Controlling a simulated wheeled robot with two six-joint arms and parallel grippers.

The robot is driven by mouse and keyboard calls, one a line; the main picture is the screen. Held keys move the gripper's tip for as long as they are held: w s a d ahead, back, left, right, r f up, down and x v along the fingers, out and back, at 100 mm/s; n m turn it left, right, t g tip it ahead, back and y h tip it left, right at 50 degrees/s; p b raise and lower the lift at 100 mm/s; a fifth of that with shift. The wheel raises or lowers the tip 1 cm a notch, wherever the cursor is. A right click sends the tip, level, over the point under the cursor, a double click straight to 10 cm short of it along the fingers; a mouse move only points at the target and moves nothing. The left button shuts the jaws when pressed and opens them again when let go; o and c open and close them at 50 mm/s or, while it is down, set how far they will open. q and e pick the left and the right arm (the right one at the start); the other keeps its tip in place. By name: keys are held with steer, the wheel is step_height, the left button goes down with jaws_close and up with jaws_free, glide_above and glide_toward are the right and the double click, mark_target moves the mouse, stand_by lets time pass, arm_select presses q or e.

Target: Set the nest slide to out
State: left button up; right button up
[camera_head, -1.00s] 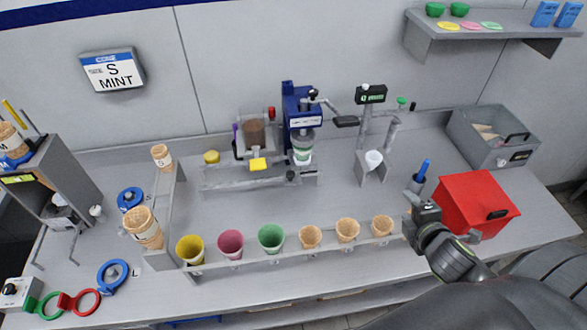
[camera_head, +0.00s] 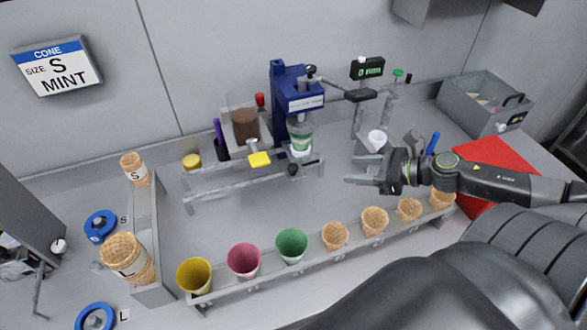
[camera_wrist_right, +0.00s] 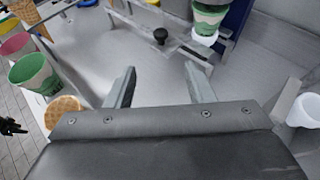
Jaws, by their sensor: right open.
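The nest slide (camera_head: 230,176) is a low grey rail assembly below the blue press (camera_head: 297,100), with a black knob (camera_head: 293,170) at its front right. The knob also shows in the right wrist view (camera_wrist_right: 160,35), ahead of the fingertips. A green-and-white cup (camera_head: 301,138) sits under the press head. I cannot tell the slide's position from any marking. My right gripper (camera_head: 350,170) is open and empty, to the right of the knob and apart from it. Its two fingers frame bare bench in the wrist view (camera_wrist_right: 160,72). My left gripper is not in view.
A front rack (camera_head: 330,258) holds coloured cups and waffle cones below my right gripper. A white cup (camera_head: 376,139) in a stand is close behind the gripper. A red box (camera_head: 490,160) lies behind my right arm. The bench between rack and slide is clear.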

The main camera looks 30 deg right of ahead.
steer(key=b+x, duration=0.2)
steer(key=p, duration=0.2)
glide_toward(294, 167)
steer(key=x, duration=0.7)
steer(key=shift+w+a, duration=0.15)
steer(key=shift+w, duration=0.1)
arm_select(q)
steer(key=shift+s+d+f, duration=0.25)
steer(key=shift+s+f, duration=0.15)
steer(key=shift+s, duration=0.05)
arm_select(e)
steer(key=shift+w+a+f, duration=0.35)
steer(key=shift+w+f, duration=0.05)
steer(key=shift+w, duration=0.1)
jaws_close()
